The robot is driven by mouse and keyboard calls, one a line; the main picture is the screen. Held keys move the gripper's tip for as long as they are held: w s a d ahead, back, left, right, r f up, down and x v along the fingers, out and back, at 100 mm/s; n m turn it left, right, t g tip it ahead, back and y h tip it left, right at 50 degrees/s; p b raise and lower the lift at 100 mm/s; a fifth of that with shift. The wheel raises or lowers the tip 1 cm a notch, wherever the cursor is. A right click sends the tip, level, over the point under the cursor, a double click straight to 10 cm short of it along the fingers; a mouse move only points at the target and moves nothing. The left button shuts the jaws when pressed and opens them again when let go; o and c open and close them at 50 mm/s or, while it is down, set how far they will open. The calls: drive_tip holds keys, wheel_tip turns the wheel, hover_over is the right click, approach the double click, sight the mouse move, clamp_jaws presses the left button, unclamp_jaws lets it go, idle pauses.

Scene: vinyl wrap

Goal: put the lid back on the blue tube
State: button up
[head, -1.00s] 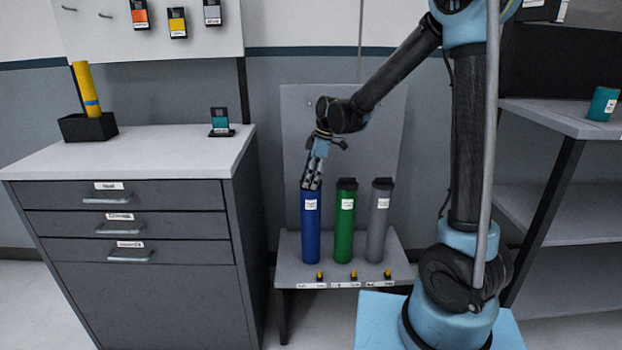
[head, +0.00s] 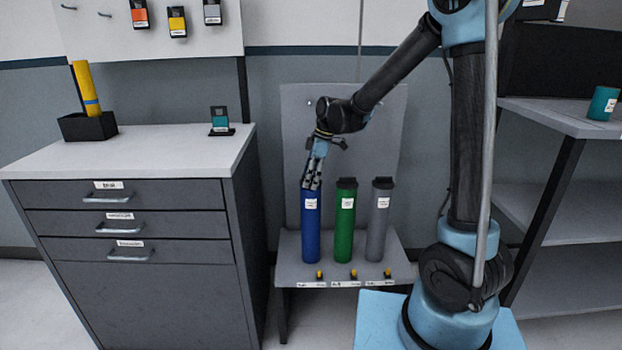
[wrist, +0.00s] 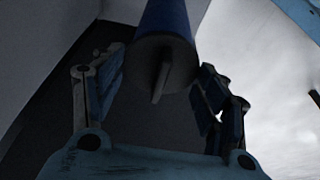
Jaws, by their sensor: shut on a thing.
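The blue tube (head: 310,232) stands upright at the left of the stand, with a white label near its top. My gripper (head: 312,184) points down at the tube's top end. In the wrist view, the dark round lid (wrist: 157,62) with a raised tab shows at the end of the blue tube (wrist: 166,18).
A green tube (head: 345,228) and a grey tube (head: 380,228), both with dark lids, stand close to the right on the stand (head: 295,270). Small yellow-topped pieces are at its front. A drawer cabinet (head: 150,285) is at the left, shelves (head: 565,205) at the right.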

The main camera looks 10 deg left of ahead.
drive_tip(key=o, duration=1)
drive_tip(key=shift+c, duration=0.2)
drive_tip(key=shift+o, duration=1.1)
drive_tip(key=shift+r, duration=3.5)
